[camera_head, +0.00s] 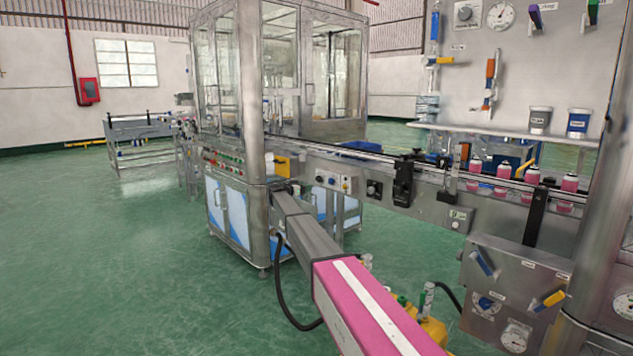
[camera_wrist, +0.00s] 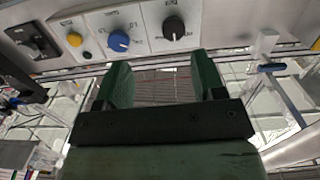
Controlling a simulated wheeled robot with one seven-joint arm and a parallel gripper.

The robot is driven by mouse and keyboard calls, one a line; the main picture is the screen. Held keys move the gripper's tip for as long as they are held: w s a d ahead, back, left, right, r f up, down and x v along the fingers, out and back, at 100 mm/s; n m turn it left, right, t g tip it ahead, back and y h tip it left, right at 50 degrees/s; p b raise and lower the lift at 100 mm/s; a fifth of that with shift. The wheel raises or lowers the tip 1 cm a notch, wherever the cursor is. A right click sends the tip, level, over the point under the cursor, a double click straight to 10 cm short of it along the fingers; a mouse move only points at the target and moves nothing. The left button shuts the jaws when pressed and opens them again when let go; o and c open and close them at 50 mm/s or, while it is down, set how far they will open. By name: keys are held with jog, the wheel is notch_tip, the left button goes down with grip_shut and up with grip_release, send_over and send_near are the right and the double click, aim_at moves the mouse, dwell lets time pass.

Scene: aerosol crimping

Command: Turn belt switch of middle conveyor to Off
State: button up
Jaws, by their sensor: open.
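The middle conveyor (camera_head: 350,160) runs from the glass-walled machine to the right in the head view. A small control panel (camera_head: 334,181) with knobs and buttons is on its side. In the wrist view the panel shows a blue knob (camera_wrist: 119,41), a black knob (camera_wrist: 173,28), a yellow button (camera_wrist: 74,39) and a black switch (camera_wrist: 32,42) at the left. The labels are too small to tell which is the belt switch. My gripper (camera_wrist: 162,66) is open and empty, apart from the panel, with its fingers below the blue and black knobs. In the head view its fingertips cannot be made out.
The glass-walled machine (camera_head: 225,208) stands close to my arm. Pink cans (camera_head: 503,171) stand on the right part of the conveyor. A valve panel (camera_head: 512,290) and yellow containers (camera_head: 432,328) are at the lower right. Green floor at left is clear.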

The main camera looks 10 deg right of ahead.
aim_at(318, 179)
jog(key=shift+t, duration=0.3)
jog(key=x, duration=0.3)
jog(key=w+r+x, duration=0.1)
jog(key=x, duration=0.3)
jog(key=a+x, duration=0.1)
jog(key=x, duration=0.3)
jog(key=shift+w+r, duration=0.2)
jog(key=c, duration=0.9)
